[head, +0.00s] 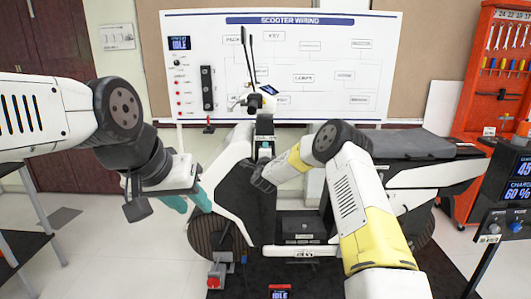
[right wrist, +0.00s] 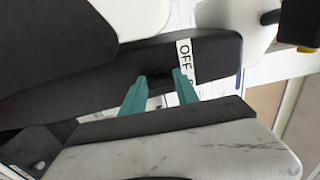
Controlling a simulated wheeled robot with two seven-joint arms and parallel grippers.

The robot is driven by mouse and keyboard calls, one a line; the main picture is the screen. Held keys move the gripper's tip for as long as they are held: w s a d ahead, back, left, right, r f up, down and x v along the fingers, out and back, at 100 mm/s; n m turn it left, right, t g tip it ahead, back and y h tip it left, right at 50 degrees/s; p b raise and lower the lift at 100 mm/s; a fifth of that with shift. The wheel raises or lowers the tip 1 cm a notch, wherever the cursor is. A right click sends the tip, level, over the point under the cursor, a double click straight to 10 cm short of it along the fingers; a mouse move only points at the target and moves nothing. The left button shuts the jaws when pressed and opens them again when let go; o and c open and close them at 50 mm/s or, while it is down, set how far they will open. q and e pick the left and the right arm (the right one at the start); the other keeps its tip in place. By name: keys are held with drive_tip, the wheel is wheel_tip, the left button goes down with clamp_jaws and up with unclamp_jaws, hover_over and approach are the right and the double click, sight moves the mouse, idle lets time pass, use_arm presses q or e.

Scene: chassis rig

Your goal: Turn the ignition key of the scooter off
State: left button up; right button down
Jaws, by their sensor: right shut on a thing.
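The white and black scooter (head: 232,165) stands in the middle of the head view, with its dark seat (head: 405,145) to the right. In the right wrist view, the teal fingertips of my right gripper (right wrist: 160,78) are on either side of a small dark piece at the ignition, which looks like the key (right wrist: 158,74). The key's turn angle cannot be told. My left gripper (head: 187,199) is open and empty, pointing down left of the scooter.
A whiteboard (head: 330,60) titled "SCOOTER WIRING" stands behind. A red tool cabinet (head: 483,95) is at the right. A screen stand (head: 515,185) reading 60 % charge is at the right edge. A table edge (head: 20,225) shows at the left.

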drive_tip(key=shift+f, duration=0.1)
idle(0.4)
drive_tip(key=c, duration=0.9)
unclamp_jaws()
drive_tip(key=shift+s, duration=0.1)
drive_tip(key=s, duration=0.7)
drive_tip(key=shift+s, duration=0.35)
